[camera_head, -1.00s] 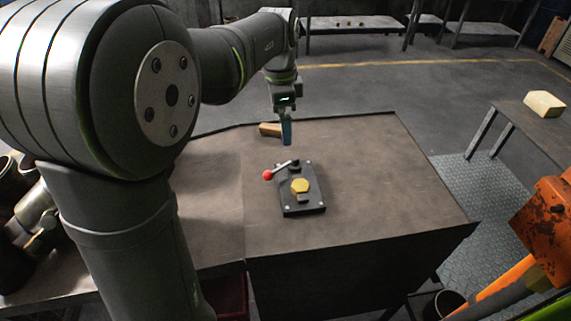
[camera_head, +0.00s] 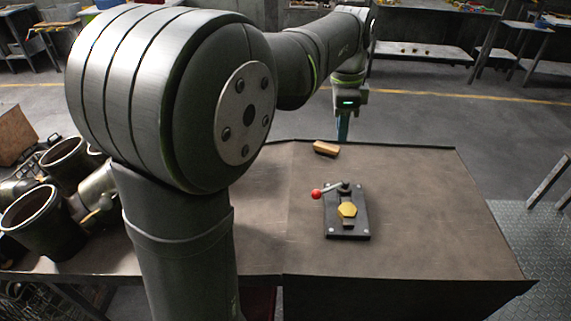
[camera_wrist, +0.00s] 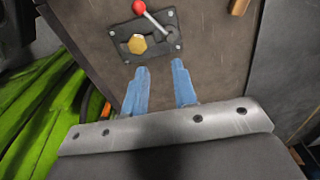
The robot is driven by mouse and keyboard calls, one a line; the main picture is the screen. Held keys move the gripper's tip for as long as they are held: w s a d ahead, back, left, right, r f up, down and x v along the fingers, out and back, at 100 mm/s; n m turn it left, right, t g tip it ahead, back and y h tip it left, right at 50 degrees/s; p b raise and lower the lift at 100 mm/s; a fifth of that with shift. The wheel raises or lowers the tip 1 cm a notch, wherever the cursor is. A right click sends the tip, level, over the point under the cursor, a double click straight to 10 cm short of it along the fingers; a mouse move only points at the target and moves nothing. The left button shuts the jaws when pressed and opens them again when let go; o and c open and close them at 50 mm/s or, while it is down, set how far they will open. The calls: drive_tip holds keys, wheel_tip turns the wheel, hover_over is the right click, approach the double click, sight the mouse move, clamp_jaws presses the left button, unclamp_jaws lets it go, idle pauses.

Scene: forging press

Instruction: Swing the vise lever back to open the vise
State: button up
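The vise is a dark plate (camera_head: 348,234) on the bench with a yellow hexagonal piece (camera_head: 348,210) on it. Its lever (camera_head: 333,188) ends in a red knob (camera_head: 316,194) and points left in the head view. In the wrist view the plate (camera_wrist: 165,45), hexagonal piece (camera_wrist: 137,44) and red knob (camera_wrist: 139,8) show near the top. My gripper (camera_head: 342,132) is beyond the vise, raised and apart from the lever. In the wrist view my gripper's blue fingers (camera_wrist: 160,70) are spread with nothing between them.
The bench right of the vise is clear. Dark cylindrical pots (camera_head: 45,215) stand at the far left.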

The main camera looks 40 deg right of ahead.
drive_tip(key=shift+s+a+f+m, duration=0.15)
drive_tip(key=shift+s+a+m, duration=0.15)
drive_tip(key=c, duration=0.3)
drive_tip(key=s+a+f+m+t, duration=0.1)
drive_tip(key=s+a+f+m, duration=0.1)
drive_tip(key=a+m, duration=0.1)
drive_tip(key=s+a+f+m+t, duration=0.1)
drive_tip(key=s+a+f+m, duration=0.1)
drive_tip(key=m, duration=0.3)
drive_tip(key=s+a+f+m+t+h, duration=0.1)
drive_tip(key=s+a+f+m, duration=0.1)
drive_tip(key=s+a+m, duration=0.1)
drive_tip(key=shift+a+m, duration=0.45)
drive_tip(key=shift+m, duration=0.65)
clamp_jaws()
drive_tip(key=shift+s+a+f+m, duration=0.2)
drive_tip(key=shift+a+f+m, duration=0.1)
drive_tip(key=shift+m, duration=0.2)
